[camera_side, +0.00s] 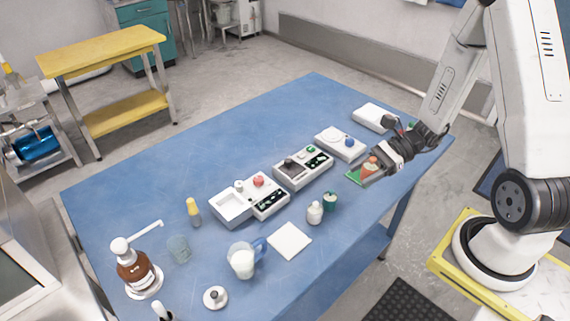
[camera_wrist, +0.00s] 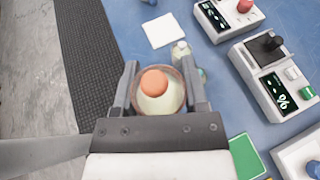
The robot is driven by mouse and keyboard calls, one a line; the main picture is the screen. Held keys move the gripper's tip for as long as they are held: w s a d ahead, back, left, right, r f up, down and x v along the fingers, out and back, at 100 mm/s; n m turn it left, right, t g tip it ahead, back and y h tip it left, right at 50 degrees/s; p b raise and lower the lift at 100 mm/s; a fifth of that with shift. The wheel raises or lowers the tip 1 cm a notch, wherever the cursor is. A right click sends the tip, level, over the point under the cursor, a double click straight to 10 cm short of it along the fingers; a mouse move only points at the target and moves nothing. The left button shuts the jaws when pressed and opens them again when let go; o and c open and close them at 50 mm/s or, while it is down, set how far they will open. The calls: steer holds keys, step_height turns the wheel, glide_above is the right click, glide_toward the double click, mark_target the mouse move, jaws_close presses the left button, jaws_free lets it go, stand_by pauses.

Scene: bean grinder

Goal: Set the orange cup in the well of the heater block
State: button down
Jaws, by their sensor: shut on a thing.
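My gripper (camera_side: 376,172) is shut on the orange cup (camera_side: 369,169), held above or near the green mat (camera_side: 352,177) on the right side of the blue table. In the wrist view the cup (camera_wrist: 159,103) sits between the two fingers of my gripper (camera_wrist: 161,92), its round rim facing the camera. Something cream with a rounded orange top shows inside that rim. A white block with a square recess (camera_side: 231,206) stands left of the control units; I cannot tell for sure whether it is the heater block.
Control units with a red knob (camera_side: 258,181), a black knob (camera_side: 289,162) and a blue knob (camera_side: 349,142) form a row. A white bottle (camera_side: 314,213) and green jar (camera_side: 330,201) stand in front. A white pad (camera_side: 290,241), pitcher (camera_side: 242,262) and pump bottle (camera_side: 137,273) are further left.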

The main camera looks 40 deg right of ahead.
steer(key=w+a+r+m+t+h, duration=0.2)
steer(key=w+m+t+h, duration=0.1)
steer(key=w, duration=0.4)
steer(key=w+a+r+m+t+h, duration=0.2)
steer(key=w+r+m+t+h, duration=0.1)
steer(key=w, duration=0.4)
steer(key=shift+w+r+m+t, duration=0.2)
steer(key=shift+m+t, duration=0.3)
steer(key=shift+m, duration=0.5)
steer(key=d+f+x, duration=0.1)
steer(key=d+x, duration=0.1)
steer(key=x, duration=0.8)
steer(key=shift+w+f+n+y, duration=0.4)
steer(key=shift+f, duration=0.05)
steer(key=shift+w+a, duration=0.1)
steer(key=shift+a, duration=0.05)
glide_above(244, 161)
steer(key=shift+g, duration=0.3)
steer(key=f, duration=0.5)
steer(key=s+f, duration=0.1)
steer(key=f, duration=0.2)
steer(key=shift+f, duration=0.3)
steer(key=shift+w+f, duration=0.5)
